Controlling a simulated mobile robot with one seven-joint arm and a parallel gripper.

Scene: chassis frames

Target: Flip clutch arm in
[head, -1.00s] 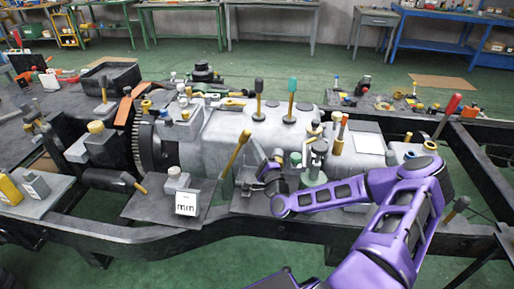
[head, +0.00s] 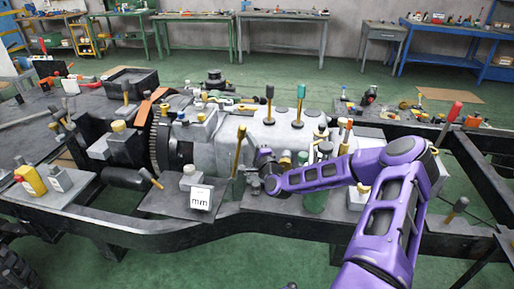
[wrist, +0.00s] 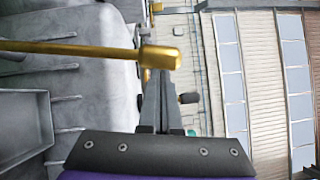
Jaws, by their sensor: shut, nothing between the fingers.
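A yellow-handled lever (head: 240,149), which looks like the clutch arm, stands up beside the grey gearbox housing (head: 215,155), leaning slightly right. In the wrist view its brass-yellow rod and knob (wrist: 161,57) cross from the left edge to the middle, at my fingertips. My gripper (head: 254,168) is just right of the lever in the head view. In the wrist view my gripper (wrist: 158,80) is shut, its fingers together and holding nothing. The knob overlaps the fingertips there; I cannot tell whether they touch. The lever's base is not clear.
Other upright levers, black-topped (head: 269,100) and teal-topped (head: 300,100), stand on the housing behind. A white "mm" block (head: 201,198) sits on a plate at front left. A green bottle-like object (head: 316,190) is close under my arm. The dark chassis rail (head: 270,222) runs along the front.

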